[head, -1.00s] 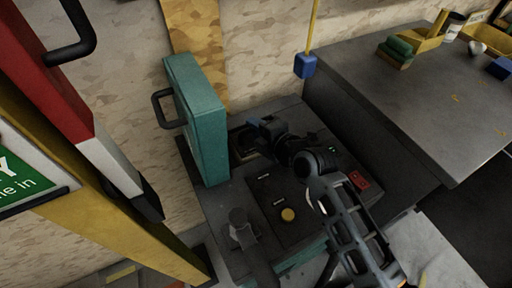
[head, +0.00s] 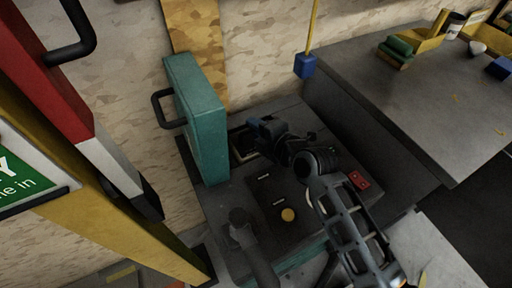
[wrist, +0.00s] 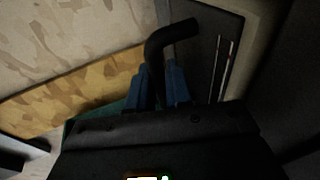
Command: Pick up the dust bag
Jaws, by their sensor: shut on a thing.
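My gripper (head: 262,130) is over the back left of the machine top, beside the raised teal lid. In the wrist view its blue fingers (wrist: 160,84) are shut on a black bent handle (wrist: 172,36). Behind the handle is a dark panel (wrist: 204,62) with pale slits, inside a pale-edged opening. The same opening (head: 241,150) shows partly past my gripper in the head view. I cannot make out a separate dust bag; the handle may be part of it, and my gripper hides most of that spot.
The raised teal lid (head: 201,120) stands close left of my gripper. A grey pipe (head: 254,248) rises at the machine's front left.

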